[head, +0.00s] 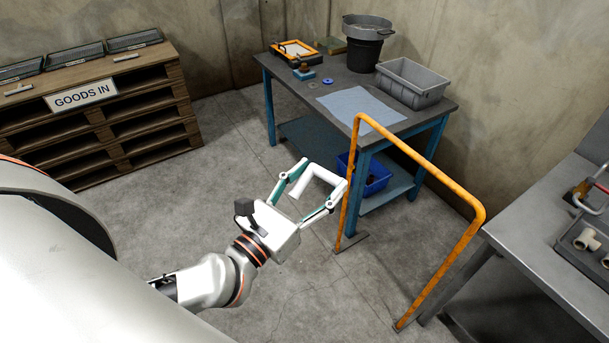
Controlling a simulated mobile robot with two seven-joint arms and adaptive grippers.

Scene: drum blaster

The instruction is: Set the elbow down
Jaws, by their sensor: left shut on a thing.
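My left gripper (323,174) is shut on the elbow (303,181), a white bent pipe piece between its two fingers. It holds the elbow up in the air over the floor, in front of the blue-legged workbench and just left of the orange rail. The elbow's bend points away from my wrist. The fingers cover parts of its ends. My right gripper is out of view.
An orange rail (428,165) stands close to the right. The workbench (335,80) carries a blue-grey sheet (361,108), grey bin (413,84), dark bucket (366,50) and orange-framed tray (294,51). A metal table (530,228) is at right, pallets (130,135) at left.

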